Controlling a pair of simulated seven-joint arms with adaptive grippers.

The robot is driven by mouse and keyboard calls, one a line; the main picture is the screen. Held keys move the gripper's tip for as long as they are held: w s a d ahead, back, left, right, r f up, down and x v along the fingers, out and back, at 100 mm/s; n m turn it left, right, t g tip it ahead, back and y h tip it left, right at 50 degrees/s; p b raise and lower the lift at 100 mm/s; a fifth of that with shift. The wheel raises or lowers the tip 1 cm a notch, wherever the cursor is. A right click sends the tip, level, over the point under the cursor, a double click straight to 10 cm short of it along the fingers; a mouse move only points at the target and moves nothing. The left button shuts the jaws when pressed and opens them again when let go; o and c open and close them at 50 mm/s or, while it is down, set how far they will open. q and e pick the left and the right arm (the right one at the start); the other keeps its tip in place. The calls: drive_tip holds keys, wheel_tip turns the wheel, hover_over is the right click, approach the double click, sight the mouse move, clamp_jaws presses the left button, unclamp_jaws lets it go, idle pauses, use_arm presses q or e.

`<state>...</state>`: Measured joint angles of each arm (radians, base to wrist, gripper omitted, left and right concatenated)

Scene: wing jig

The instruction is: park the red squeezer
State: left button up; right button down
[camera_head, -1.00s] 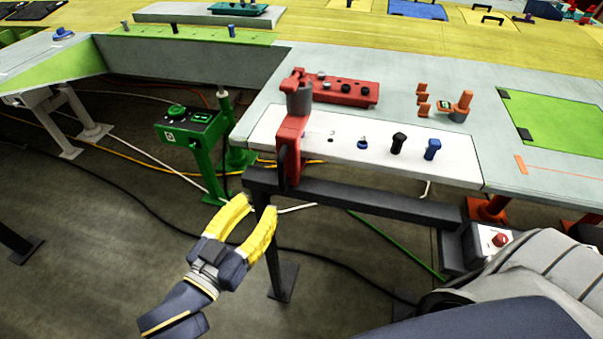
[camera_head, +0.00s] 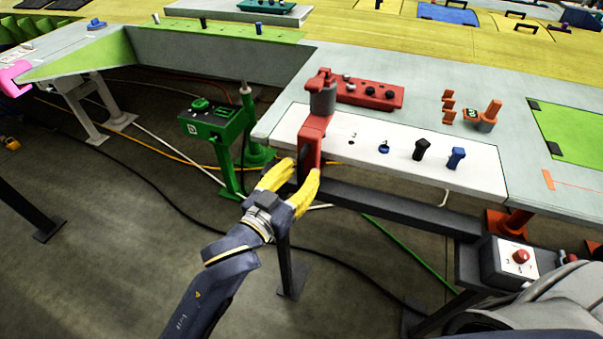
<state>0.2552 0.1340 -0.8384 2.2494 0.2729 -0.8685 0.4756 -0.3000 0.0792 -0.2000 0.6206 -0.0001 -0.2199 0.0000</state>
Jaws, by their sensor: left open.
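The red squeezer (camera_head: 313,132) stands upright at the near left edge of the white strip (camera_head: 475,172), its red body hanging down over the edge. It has a grey cylinder near its top. My left gripper (camera_head: 301,173) is open, its yellow fingers pointing up at the lower end of the squeezer. The fingertips overlap that lower end in the picture; whether they touch it I cannot tell. A red block with several round knobs or holes (camera_head: 370,94) lies just behind the squeezer. My right gripper is not in view.
A black peg (camera_head: 421,149) and a blue peg (camera_head: 456,158) stand on the white strip. A green control box (camera_head: 208,121) on a post is left of the table. A dark rail (camera_head: 400,208) runs under the table's front edge. An orange fixture (camera_head: 487,117) stands farther right.

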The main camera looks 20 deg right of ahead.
use_arm(q)
clamp_jaws()
drive_tip(key=shift+a, duration=0.1)
idle(0.4)
drive_tip(key=w+a, duration=0.5)
drive_tip(key=a, duration=0.2)
drive_tip(key=shift+w, duration=0.2)
drive_tip(key=shift+c, duration=1.5)
unclamp_jaws()
drive_tip(key=shift+w+a, duration=0.1)
drive_tip(key=o, duration=0.3)
drive_tip(key=shift+s, duration=0.2)
